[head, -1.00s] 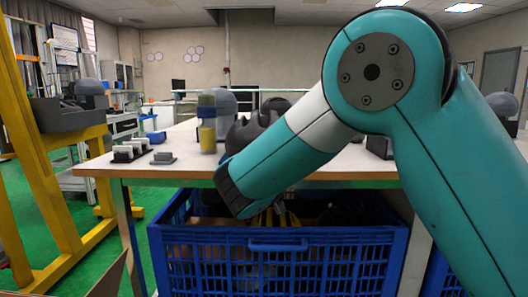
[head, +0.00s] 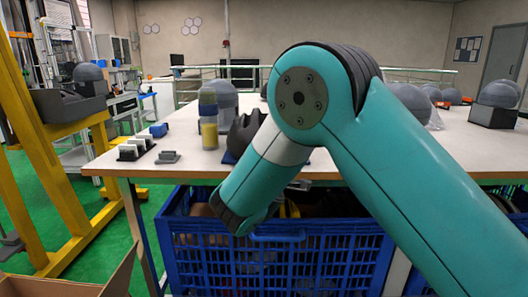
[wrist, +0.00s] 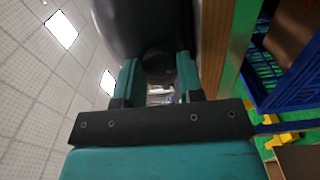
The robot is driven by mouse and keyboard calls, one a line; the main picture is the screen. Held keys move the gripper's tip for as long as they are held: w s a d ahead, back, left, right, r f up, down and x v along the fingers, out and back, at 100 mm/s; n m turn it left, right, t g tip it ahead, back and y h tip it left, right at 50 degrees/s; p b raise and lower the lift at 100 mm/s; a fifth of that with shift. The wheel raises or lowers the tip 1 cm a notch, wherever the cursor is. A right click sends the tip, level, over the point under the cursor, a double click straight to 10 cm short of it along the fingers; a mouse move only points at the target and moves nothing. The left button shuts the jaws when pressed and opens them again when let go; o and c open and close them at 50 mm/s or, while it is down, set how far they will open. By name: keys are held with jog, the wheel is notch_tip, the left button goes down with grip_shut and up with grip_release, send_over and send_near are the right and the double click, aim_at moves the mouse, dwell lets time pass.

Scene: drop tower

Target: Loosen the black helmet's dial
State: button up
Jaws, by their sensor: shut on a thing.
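The black helmet (head: 243,136) sits near the front edge of the white table, on something blue. My arm hides its right part in the head view. In the wrist view the helmet's dark smooth shell (wrist: 150,18) fills the top middle. Its dial (wrist: 158,66), a dark round knob, lies between the two teal fingers of my gripper (wrist: 158,74). The fingers are shut on the dial from both sides. In the head view my own arm covers my gripper, so the grip shows only in the wrist view.
A blue crate (head: 276,238) stands below the table's front edge (head: 140,168). A yellow-grey cylinder (head: 208,125) and a grey helmet (head: 226,100) stand close by the black helmet. More grey helmets stand at right. A yellow frame (head: 55,190) rises at left.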

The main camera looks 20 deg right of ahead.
jog(key=shift+n+p, duration=2.75)
jog(key=shift+n, duration=0.35)
jog(key=shift+f, duration=0.1)
jog(key=o, duration=0.9)
jog(key=shift+o, duration=0.2)
